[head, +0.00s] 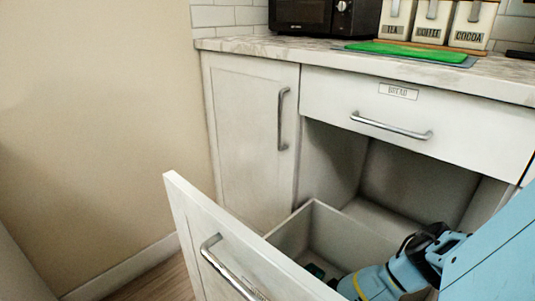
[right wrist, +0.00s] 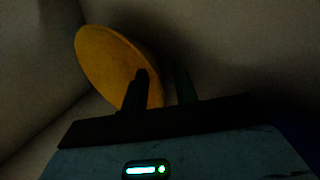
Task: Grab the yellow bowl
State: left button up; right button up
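The yellow bowl (right wrist: 105,62) shows in the dark right wrist view, tilted, in a corner between pale walls. My right gripper (right wrist: 162,78) is open, its two dark fingers apart. The left finger overlaps the bowl in the picture, and part of the bowl's side shows between the fingers; I cannot tell whether they touch. In the head view my light blue right arm reaches down into the open lower drawer (head: 312,228). The bowl and the right fingertips cannot be made out there. My left gripper is not in view.
The drawer's front panel (head: 225,225) with its handle stands pulled out. A closed upper drawer (head: 425,110) and a cabinet door (head: 245,140) are behind it. The counter holds a microwave (head: 310,15), labelled canisters (head: 432,22) and a green board (head: 405,50).

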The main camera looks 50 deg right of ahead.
jog(key=shift+c, duration=0.4)
grip_shut()
jog(key=shift+w, duration=0.1)
